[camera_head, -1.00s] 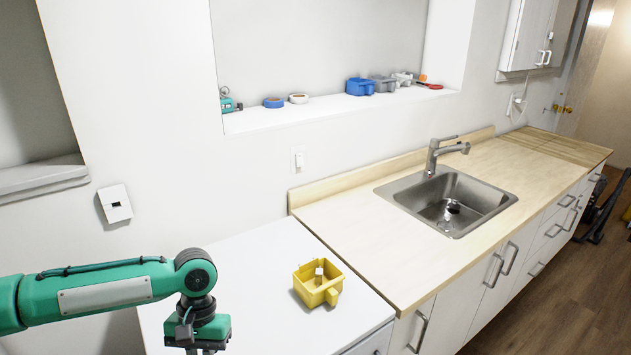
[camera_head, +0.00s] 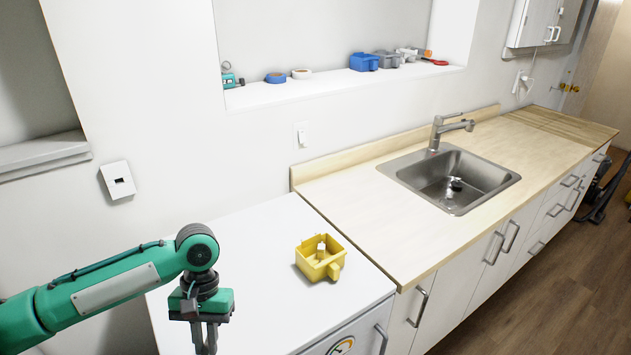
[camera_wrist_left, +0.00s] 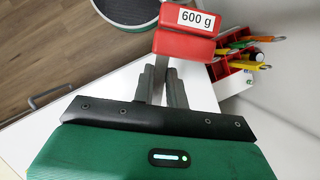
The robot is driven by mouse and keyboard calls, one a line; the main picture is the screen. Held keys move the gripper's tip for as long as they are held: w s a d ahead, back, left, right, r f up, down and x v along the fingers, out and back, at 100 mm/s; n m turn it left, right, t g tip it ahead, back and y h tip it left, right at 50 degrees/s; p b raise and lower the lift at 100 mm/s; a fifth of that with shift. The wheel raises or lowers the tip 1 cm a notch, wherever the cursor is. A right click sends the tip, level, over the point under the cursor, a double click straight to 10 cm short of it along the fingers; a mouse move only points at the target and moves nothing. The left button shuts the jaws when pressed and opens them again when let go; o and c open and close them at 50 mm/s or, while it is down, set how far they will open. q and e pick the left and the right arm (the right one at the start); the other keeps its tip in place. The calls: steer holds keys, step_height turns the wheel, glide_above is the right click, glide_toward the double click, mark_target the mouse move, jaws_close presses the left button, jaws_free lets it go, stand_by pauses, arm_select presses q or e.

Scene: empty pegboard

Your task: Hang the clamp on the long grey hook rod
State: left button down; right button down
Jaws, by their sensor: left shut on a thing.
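My left gripper (camera_head: 204,346) hangs over the left part of the white counter, pointing down, with its fingertips at the lower picture edge. In the left wrist view its fingers (camera_wrist_left: 164,78) are shut on a narrow grey bar. The bar seems to run to a red block marked "600 g", which I take to be part of the clamp (camera_wrist_left: 184,38); the full shape is hidden. What the gripper holds is cut off in the head view. I see no long grey hook rod in either view. My right gripper is not in view.
A yellow bin (camera_head: 320,258) stands on the white counter (camera_head: 255,275), right of the gripper. A wooden worktop with a sink (camera_head: 450,180) lies further right. Small items, including a blue bin (camera_head: 363,62), line the wall shelf. The wrist view shows a red tool bin (camera_wrist_left: 232,82).

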arm_select(q)
steer(key=shift+w+d+r, duration=0.15)
steer(key=shift+w+r, duration=0.1)
steer(key=w+d+r+m+t+y+p, duration=0.1)
steer(key=w+d+r+m+y+p, duration=0.1)
steer(key=w+d+r+m, duration=0.3)
steer(key=shift+w+r+m+t+y, duration=0.4)
steer(key=shift+w+r+m+y, duration=0.4)
steer(key=shift+w+r+m, duration=1.3)
steer(key=shift+w+f+m, duration=0.4)
steer(key=shift+f+m, duration=0.2)
steer(key=shift+m, duration=0.1)
step_height(320, 180, down, 15)
steer(key=p, duration=0.4)
steer(key=shift+d+f, duration=0.1)
step_height(320, 180, down, 4)
steer(key=p, duration=0.2)
steer(key=shift+p, duration=0.35)
steer(key=shift+f, duration=0.2)
